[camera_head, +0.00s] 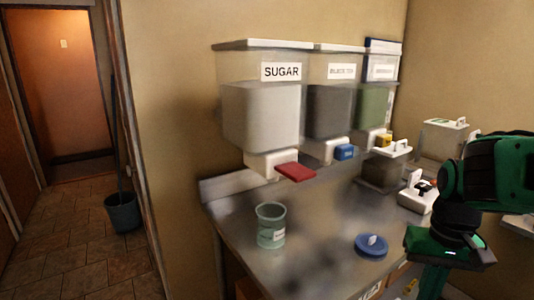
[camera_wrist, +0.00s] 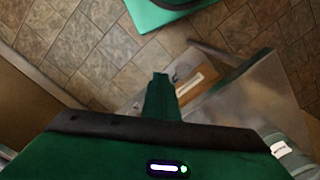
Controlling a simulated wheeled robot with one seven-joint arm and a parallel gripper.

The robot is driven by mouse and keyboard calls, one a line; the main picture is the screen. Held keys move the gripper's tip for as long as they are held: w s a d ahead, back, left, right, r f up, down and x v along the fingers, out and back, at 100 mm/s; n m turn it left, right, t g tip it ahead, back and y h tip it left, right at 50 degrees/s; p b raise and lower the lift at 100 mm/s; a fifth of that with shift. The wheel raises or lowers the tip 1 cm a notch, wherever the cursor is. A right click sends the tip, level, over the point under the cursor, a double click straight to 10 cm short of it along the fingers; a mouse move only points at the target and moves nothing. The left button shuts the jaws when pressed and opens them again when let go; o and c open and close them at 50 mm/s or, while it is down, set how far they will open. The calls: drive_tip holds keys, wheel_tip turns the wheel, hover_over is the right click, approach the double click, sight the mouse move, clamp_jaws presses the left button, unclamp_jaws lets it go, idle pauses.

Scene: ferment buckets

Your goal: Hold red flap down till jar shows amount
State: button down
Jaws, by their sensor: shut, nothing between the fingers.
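The red flap (camera_head: 296,172) sticks out from the white spout under the SUGAR bucket (camera_head: 262,118), which holds white contents. A clear greenish jar (camera_head: 270,228) with a small label stands upright on the counter, below the flap and a little left of it in the head view. No contents can be made out in it. My gripper (camera_head: 430,284) is at the lower right, pointing down, well apart from flap and jar. In the wrist view my gripper (camera_wrist: 160,92) shows its green fingers together and empty, with floor and counter edge beyond.
Two more dispensers, with a blue flap (camera_head: 345,152) and a yellow flap (camera_head: 383,140), hang right of the sugar. A round blue lid (camera_head: 371,245) lies on the counter (camera_head: 318,255). White-lidded containers (camera_head: 385,165) stand behind it.

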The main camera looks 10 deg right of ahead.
drive_tip(key=shift+w+a, duration=0.25)
drive_tip(key=shift+w, duration=0.3)
drive_tip(key=w+a+r+n, duration=0.3)
drive_tip(key=w+r+n, duration=0.45)
drive_tip(key=r, duration=0.25)
drive_tip(key=w+a+r+n, duration=0.3)
drive_tip(key=w+r+n, duration=0.3)
drive_tip(key=w+r, duration=0.3)
drive_tip(key=w+a+r+n, duration=0.3)
drive_tip(key=a+r+n, duration=0.3)
drive_tip(key=r+n, duration=0.1)
drive_tip(key=w+a+r+n, duration=0.3)
drive_tip(key=a+r+n, duration=0.3)
drive_tip(key=r, duration=0.4)
drive_tip(key=shift+a+n, duration=0.15)
drive_tip(key=shift+n, duration=0.7)
